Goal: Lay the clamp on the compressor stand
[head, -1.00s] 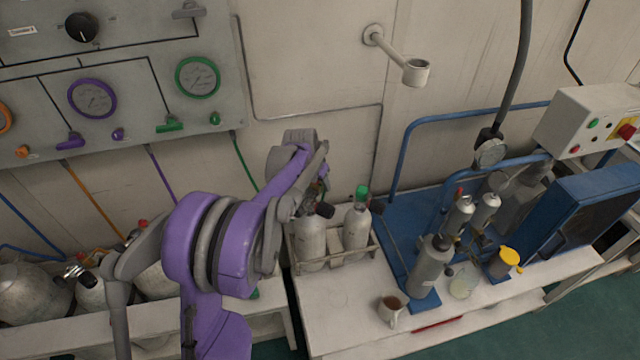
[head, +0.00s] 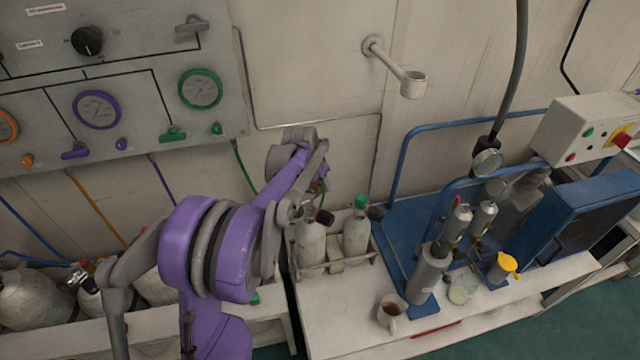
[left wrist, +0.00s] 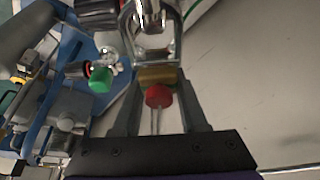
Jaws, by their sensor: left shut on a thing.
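My left gripper (head: 312,196) is over the two grey bottles in the wooden rack, left of the compressor stand (head: 407,238), which has a blue base and blue rails. In the left wrist view my left gripper (left wrist: 157,80) is shut on the clamp, a shiny metal yoke with a brass-coloured block and a red knob (left wrist: 158,96) between the fingers. In the head view the clamp cannot be made out clearly against the arm and bottle tops. Blue framework also shows at the left of the wrist view. My right gripper is not in view.
A grey bottle (head: 312,243) and a green-capped bottle (head: 356,236) stand in the rack. A mug (head: 390,314), a grey cylinder (head: 427,276), a glass jar (head: 461,291) and a yellow-topped cup (head: 500,268) crowd the stand's front. A wall holder (head: 412,85) juts out above.

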